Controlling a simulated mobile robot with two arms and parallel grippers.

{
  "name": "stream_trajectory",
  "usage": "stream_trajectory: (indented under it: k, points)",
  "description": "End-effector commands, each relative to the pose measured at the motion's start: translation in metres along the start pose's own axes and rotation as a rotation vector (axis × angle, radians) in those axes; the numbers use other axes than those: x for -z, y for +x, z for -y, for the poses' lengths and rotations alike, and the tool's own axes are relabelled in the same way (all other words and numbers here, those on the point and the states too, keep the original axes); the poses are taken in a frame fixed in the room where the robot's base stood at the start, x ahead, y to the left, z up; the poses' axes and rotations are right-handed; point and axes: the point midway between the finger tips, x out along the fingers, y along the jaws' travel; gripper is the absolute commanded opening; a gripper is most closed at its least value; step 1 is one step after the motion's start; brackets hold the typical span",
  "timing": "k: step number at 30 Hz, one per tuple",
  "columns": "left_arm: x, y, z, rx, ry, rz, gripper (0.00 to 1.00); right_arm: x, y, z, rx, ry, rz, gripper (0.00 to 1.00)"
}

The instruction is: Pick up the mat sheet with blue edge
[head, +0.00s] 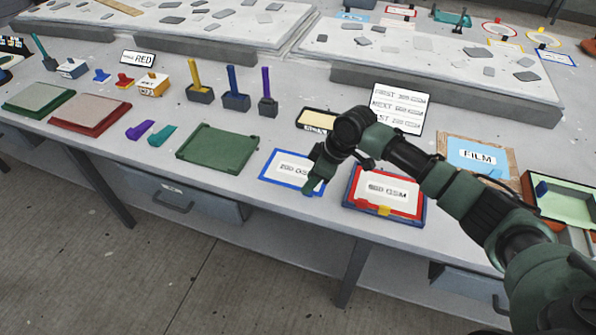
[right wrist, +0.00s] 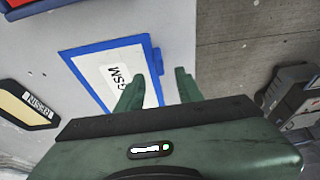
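The mat sheet with blue edge (head: 277,180) lies flat near the front edge of the table, with a white label reading GSM. It also shows in the right wrist view (right wrist: 92,62), with a small blue tab on one side. My right gripper (head: 314,182) is over the right end of this sheet and covers part of it. Contact cannot be told. My left gripper is not in view.
A red-edged GSM sheet (head: 416,203) lies on a blue base to the right. A green tray (head: 217,148) stands to the left. A yellowish labelled tray (head: 314,115) and a sign board (head: 399,103) are behind. A FILM sheet (head: 477,155) is further right.

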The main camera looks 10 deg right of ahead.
Motion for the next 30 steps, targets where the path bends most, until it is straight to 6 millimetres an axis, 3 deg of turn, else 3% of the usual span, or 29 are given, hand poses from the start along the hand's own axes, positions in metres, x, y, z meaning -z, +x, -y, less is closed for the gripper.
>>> stream_trajectory:
  k: [6,14,18,30]
  points:
    - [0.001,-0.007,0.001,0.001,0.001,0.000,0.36,-0.001,0.026,0.000,0.001,0.001,0.002,0.36]
    - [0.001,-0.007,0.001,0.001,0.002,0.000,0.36,-0.001,0.030,0.000,-0.001,0.000,0.000,0.36]
    - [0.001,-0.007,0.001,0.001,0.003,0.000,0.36,-0.002,0.030,0.000,-0.001,0.000,0.000,0.00]
    - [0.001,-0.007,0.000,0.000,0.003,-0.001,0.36,-0.001,0.028,0.000,-0.001,0.000,0.000,0.00]
